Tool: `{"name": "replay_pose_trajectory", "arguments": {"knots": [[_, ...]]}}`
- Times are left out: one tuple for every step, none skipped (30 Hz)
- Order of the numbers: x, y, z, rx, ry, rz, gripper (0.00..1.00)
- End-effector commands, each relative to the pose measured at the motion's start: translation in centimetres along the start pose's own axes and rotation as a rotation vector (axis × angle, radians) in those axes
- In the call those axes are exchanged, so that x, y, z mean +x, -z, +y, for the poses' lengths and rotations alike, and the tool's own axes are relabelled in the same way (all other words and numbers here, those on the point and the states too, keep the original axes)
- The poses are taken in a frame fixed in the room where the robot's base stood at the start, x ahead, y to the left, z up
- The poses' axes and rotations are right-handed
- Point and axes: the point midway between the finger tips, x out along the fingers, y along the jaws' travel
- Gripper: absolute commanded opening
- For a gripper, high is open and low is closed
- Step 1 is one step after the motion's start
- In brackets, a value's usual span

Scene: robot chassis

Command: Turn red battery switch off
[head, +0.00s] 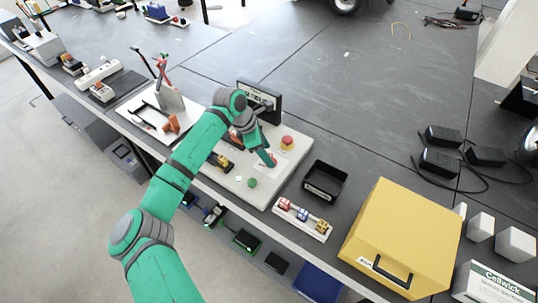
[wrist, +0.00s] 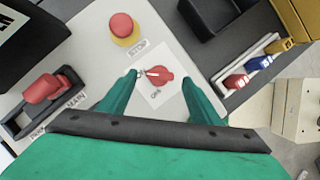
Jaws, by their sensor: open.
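The red battery switch (wrist: 158,75) is a red rotary knob on a white square plate with small labels, set on the pale panel (wrist: 185,30). In the wrist view my gripper (wrist: 160,75) is open, with one green finger on each side of the knob. The fingers look apart from it. In the head view the red switch (head: 269,158) shows in part beside my gripper (head: 268,160), above the panel (head: 262,190). The knob's exact pointing is hard to read.
A red stop button (wrist: 122,27) on a yellow base stands close by. A red-handled lever switch (wrist: 42,90) lies left in the wrist view. A black tray (head: 325,180), a fuse holder (head: 302,218) and a yellow box (head: 402,235) stand right of the panel.

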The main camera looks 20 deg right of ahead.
Motion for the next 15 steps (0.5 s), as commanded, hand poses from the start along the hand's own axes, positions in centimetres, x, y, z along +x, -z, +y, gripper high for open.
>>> {"name": "replay_pose_trajectory", "arguments": {"knots": [[0.7,0.0,0.0,-0.001,0.001,-0.001,0.58],[1.0,0.0,0.0,-0.001,0.000,-0.001,0.58],[1.4,0.0,0.0,-0.001,0.000,-0.001,0.58],[1.6,0.0,0.0,-0.001,0.000,-0.001,0.58],[1.9,0.0,0.0,-0.001,0.000,-0.001,0.58],[2.1,0.0,0.0,0.000,0.000,-0.001,0.58],[2.2,0.0,0.0,0.000,0.000,-0.001,0.58],[2.3,0.0,0.0,0.000,0.000,-0.001,0.58],[2.4,0.0,0.0,0.000,0.000,0.000,0.58],[2.4,0.0,0.0,0.000,-0.001,0.000,0.58],[2.5,0.0,0.0,0.000,-0.001,0.000,0.58],[2.5,0.0,0.0,0.000,-0.001,0.000,0.58],[2.5,0.0,0.0,0.000,-0.001,0.000,0.58],[2.5,0.0,0.0,0.000,-0.001,0.000,0.58],[2.5,0.0,0.0,0.000,-0.001,0.000,0.58]]}}
